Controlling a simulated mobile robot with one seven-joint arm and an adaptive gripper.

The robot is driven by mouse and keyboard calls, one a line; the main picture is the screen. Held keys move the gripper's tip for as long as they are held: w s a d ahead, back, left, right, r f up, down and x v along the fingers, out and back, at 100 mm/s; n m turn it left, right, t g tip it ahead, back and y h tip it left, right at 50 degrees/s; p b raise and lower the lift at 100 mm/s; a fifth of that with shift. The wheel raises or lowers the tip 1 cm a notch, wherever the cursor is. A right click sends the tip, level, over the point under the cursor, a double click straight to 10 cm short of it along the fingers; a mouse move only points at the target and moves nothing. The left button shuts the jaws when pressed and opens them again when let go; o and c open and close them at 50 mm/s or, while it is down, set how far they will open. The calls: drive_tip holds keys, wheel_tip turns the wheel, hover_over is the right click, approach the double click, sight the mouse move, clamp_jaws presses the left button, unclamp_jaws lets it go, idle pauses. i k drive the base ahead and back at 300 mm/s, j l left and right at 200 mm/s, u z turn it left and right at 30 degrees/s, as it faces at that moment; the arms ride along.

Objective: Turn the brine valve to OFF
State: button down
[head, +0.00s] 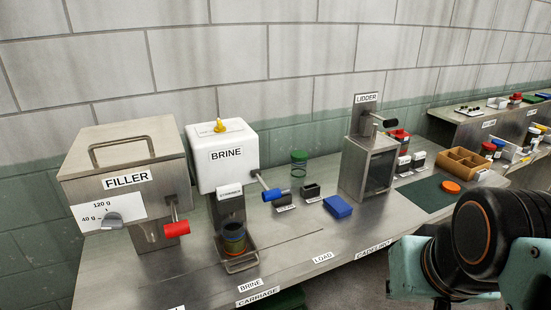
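The white brine tank (225,175), labelled BRINE, stands on the steel bench to the right of the filler. A yellow knob (219,126) with a pointed top sits on its top beside a small label whose print is too small to read. A lever with a blue grip (276,194) sticks out from the tank's right side. I cannot tell from the labels which of these is the valve or how it is set. A jar (234,238) stands below the tank in a metal carriage. My gripper is out of view; only part of my arm shows at lower right.
The steel filler (125,180) with a red-gripped lever (176,229) stands left of the tank. The bench front between carriage and lidder is mostly clear.

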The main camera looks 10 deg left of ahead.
sight(220, 124)
drive_tip(key=u, duration=1.4)
